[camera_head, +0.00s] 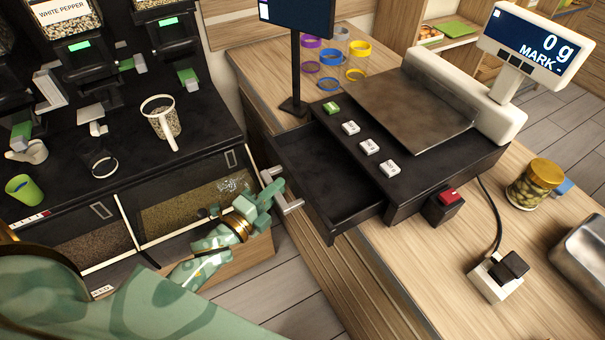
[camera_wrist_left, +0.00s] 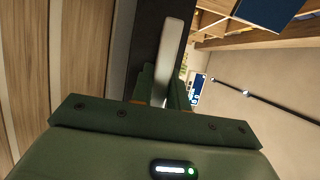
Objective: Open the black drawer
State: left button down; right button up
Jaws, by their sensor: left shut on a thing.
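The black drawer (camera_head: 325,180) stands pulled out from the black cabinet under the scale, and its inside looks empty. Its silver bar handle (camera_head: 291,206) is on the drawer's front, toward the lower left. My left gripper (camera_head: 273,191) is at that handle, with its green fingers closed around it. In the left wrist view the pale handle bar (camera_wrist_left: 170,45) runs up from between the fingers of my left gripper (camera_wrist_left: 161,88). The fingers hide part of the handle. My right gripper is in neither view.
The scale (camera_head: 410,105) with several buttons sits above the drawer on the wooden counter (camera_head: 420,270). A jar (camera_head: 535,184) and a socket block (camera_head: 495,278) are to the right. Black dispensers stand left. Floor shows below the drawer's front.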

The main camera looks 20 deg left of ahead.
pick_arm(q)
jog(key=s+a, duration=0.3)
jog(key=s, duration=0.1)
jog(key=shift+s+a, duration=0.35)
jog(key=c, duration=1.4)
grip_release()
jog(key=shift+o, duration=0.2)
jog(key=shift+s, duration=0.1)
jog(key=b+v, duration=0.1)
jog(key=v, duration=1.5)
jog(key=shift+a, duration=0.1)
